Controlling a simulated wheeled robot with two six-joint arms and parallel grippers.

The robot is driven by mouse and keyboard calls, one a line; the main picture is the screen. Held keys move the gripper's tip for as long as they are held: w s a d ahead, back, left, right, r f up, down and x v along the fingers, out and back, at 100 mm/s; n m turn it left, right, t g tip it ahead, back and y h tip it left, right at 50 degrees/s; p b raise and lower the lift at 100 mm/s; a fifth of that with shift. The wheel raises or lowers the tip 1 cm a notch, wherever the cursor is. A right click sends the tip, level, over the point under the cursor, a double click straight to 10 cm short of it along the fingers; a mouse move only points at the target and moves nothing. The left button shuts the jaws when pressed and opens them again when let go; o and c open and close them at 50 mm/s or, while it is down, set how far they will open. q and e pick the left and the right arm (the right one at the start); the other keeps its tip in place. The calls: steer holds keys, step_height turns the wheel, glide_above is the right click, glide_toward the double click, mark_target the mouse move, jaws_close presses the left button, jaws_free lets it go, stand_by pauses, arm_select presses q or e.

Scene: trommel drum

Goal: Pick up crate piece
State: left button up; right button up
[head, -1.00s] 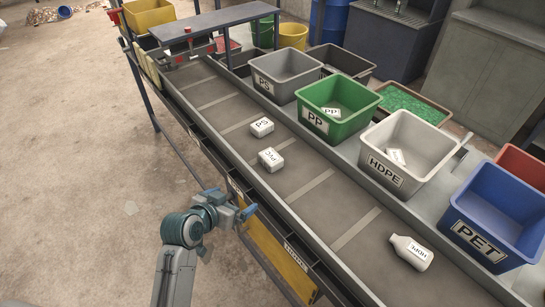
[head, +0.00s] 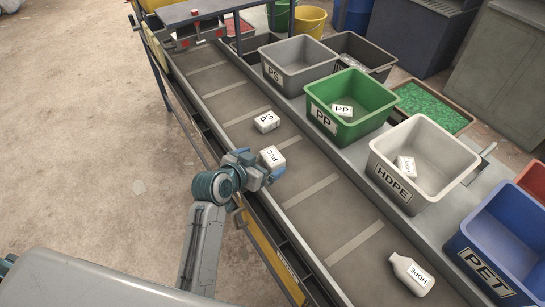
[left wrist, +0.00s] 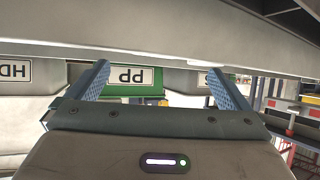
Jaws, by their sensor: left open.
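No piece is labelled crate. On the grey belt (head: 235,100) lie a white block marked PS (head: 266,121), a white block marked PVC (head: 272,158) and a white HDPE bottle (head: 411,275). My left gripper (head: 270,177) is at the belt's near edge, just in front of the PVC block. I cannot tell if it touches the block. In the left wrist view the gripper (left wrist: 160,80) is open, with two blue fingers wide apart and no piece seen between them. My right gripper is not in view.
Behind the belt stand a grey PS bin (head: 298,64), a green PP bin (head: 350,105), a pale HDPE bin (head: 425,160) and a blue PET bin (head: 500,245). A raised metal rail (head: 215,135) runs along the belt's near side. A low frame (head: 205,14) spans the far end.

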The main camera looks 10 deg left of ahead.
mark_target(272, 156)
arm_select(q)
steer(key=p+x, duration=0.1)
steer(key=x, duration=0.3)
steer(key=shift+w+d+f+p, duration=0.1)
steer(key=shift+p, duration=0.2)
steer(key=shift+w+d+f, duration=0.1)
steer(key=shift+w+f, duration=0.15)
steer(key=shift+w, duration=0.1)
steer(key=c, duration=1)
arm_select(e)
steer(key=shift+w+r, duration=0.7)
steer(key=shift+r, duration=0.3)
